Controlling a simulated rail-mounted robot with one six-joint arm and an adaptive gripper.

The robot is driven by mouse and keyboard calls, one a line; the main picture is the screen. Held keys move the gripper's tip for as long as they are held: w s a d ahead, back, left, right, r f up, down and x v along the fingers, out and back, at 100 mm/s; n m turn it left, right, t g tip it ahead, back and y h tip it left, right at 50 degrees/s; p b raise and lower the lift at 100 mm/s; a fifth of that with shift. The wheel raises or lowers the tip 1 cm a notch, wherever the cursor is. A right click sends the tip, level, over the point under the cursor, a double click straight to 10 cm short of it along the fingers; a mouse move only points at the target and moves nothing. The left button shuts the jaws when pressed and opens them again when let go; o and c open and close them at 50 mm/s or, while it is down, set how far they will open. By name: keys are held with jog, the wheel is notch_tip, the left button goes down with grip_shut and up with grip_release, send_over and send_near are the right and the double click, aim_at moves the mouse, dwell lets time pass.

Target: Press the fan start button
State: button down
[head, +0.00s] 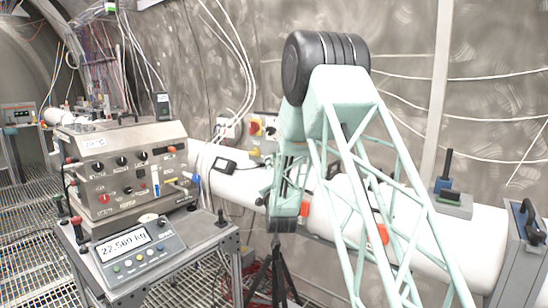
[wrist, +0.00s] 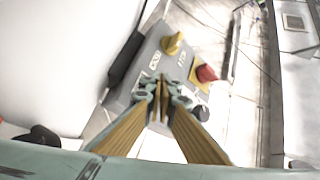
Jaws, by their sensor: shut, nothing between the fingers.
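A grey control box (wrist: 140,92) with several controls is in the middle of the wrist view. It carries a yellow rotary knob (wrist: 172,43), a red knob (wrist: 206,73) on a yellow plate, and a dark round button (wrist: 201,112) at the lower right. Small labels on the box are too blurred to read surely, so I cannot tell which control is the fan start button. My gripper (wrist: 159,88) is shut and empty, its fingertips over the near part of the box. Whether they touch it is unclear.
A large white pipe (head: 235,185) runs along the wall below the controls. An instrument case (head: 125,165) and a scale display (head: 128,243) stand on a cart at left. A black-handled block (head: 452,200) sits on the pipe at right. White cables hang on the wall.

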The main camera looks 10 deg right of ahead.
jog(key=shift+w+d, duration=0.3)
jog(key=shift+d, duration=0.05)
dwell(0.9)
jog(key=shift+s+a, duration=0.3)
jog(key=shift+a, duration=0.05)
dwell(0.6)
jog(key=shift+s+a, duration=0.95)
jog(key=shift+a, duration=0.2)
jog(key=shift+s+a, duration=0.9)
jog(key=shift+a, duration=0.25)
jog(key=shift+r, duration=0.1)
jog(key=s+r+n+g+y, duration=0.1)
jog(key=s+r+n+g, duration=0.25)
jog(key=s, duration=0.95)
jog(key=s+r+n+g+y, duration=0.25)
jog(key=s+n+g, duration=0.2)
jog(key=s, duration=0.85)
jog(key=s+f+n+g, duration=0.1)
jog(key=s+g, duration=0.1)
jog(key=s, duration=1.4)
jog(key=s+d+f+n+g, duration=0.1)
jog(key=s+f+n+g, duration=0.1)
jog(key=s, duration=1.4)
jog(key=s+f+n+g, duration=0.2)
jog(key=s+g, duration=0.2)
jog(key=s, duration=1.1)
jog(key=shift+s+d+h+p, duration=0.35)
jog(key=shift+s+d+h, duration=0.05)
jog(key=shift+h, duration=0.05)
